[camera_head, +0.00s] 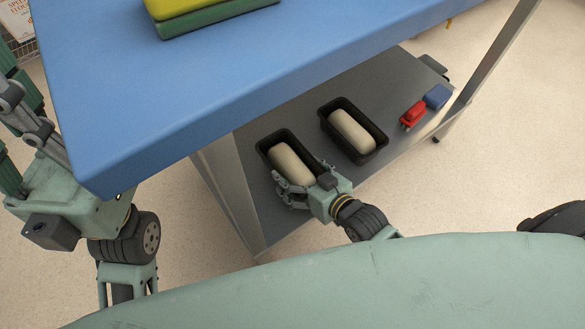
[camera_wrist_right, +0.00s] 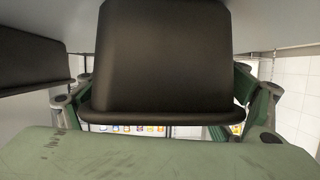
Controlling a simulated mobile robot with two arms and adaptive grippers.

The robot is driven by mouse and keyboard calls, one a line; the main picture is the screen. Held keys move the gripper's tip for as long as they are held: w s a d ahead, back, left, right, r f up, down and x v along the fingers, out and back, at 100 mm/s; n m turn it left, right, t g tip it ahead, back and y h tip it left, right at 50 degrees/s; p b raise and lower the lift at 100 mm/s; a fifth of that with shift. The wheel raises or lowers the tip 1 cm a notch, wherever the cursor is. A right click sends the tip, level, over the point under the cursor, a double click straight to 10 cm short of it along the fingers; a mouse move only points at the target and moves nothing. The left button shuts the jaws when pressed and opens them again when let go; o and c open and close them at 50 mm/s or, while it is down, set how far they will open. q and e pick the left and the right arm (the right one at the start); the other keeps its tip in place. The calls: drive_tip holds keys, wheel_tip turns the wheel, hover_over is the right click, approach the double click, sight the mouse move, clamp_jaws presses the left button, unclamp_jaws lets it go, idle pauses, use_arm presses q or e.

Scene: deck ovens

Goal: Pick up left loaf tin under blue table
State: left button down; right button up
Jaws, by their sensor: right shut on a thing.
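The left loaf tin (camera_head: 266,147) is black and holds a pale loaf of dough (camera_head: 290,164). It is on or just above the grey lower shelf under the blue table (camera_head: 130,110); I cannot tell whether it touches the shelf. My right gripper (camera_head: 303,180) is shut on its near end. In the right wrist view the dark tin (camera_wrist_right: 165,55) fills the middle between the fingers. My left gripper (camera_head: 22,105) is at the left edge beside the table, partly cut off, and its opening is unclear.
A second black tin (camera_head: 376,152) with dough stands to the right on the shelf (camera_head: 400,80). A red object (camera_head: 412,114) and a blue one (camera_head: 437,97) are farther right. Green and yellow items (camera_head: 215,20) lie on the tabletop. A metal leg (camera_head: 228,190) stands left of the tins.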

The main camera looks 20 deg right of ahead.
drive_tip(key=c, duration=0.6)
drive_tip(key=shift+c, duration=0.2)
